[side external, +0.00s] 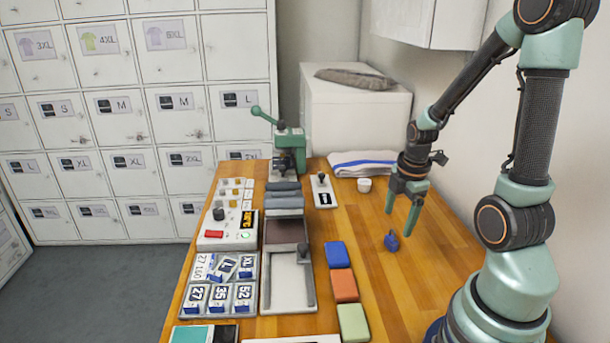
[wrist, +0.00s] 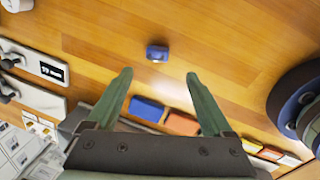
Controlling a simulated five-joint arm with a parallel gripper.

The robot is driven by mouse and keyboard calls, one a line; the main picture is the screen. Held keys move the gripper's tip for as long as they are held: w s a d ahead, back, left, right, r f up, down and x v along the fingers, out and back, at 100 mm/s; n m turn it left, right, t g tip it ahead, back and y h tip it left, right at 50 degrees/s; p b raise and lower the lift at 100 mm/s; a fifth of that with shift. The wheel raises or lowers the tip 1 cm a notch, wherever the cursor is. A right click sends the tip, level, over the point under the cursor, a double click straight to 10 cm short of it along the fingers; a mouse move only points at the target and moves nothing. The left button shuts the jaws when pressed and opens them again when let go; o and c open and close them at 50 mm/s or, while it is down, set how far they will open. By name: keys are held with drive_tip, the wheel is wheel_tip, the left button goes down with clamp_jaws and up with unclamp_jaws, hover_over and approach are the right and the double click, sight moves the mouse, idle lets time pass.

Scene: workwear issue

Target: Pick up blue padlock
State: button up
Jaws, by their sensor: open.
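A small blue padlock (side external: 391,241) sits on the wooden table, right of the coloured blocks in the side external view. It also shows in the wrist view (wrist: 157,53), above and between the fingertips and apart from them. My gripper (side external: 401,222) has green fingers and is above the table by the padlock in the side external view. In the wrist view my gripper (wrist: 160,74) is open, with nothing between its fingers.
Blue (side external: 337,255), orange (side external: 343,285) and green (side external: 353,322) blocks lie in a row left of the padlock. A white cup (side external: 364,184) and a folded towel (side external: 362,164) are at the back. A size-tag tray (side external: 250,301) stands at the left. The table around the padlock is clear.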

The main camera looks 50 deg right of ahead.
sight(394, 235)
drive_tip(key=shift+w+d+f, duration=0.15)
drive_tip(key=shift+d+f, duration=0.1)
drive_tip(key=shift+f, duration=1)
drive_tip(key=shift+w+d+f, duration=0.2)
drive_tip(key=shift+f, duration=1)
drive_tip(key=shift+w+d+f, duration=0.15)
drive_tip(key=shift+d+f, duration=0.1)
drive_tip(key=shift+f, duration=1)
clamp_jaws()
drive_tip(key=shift+r, duration=0.15)
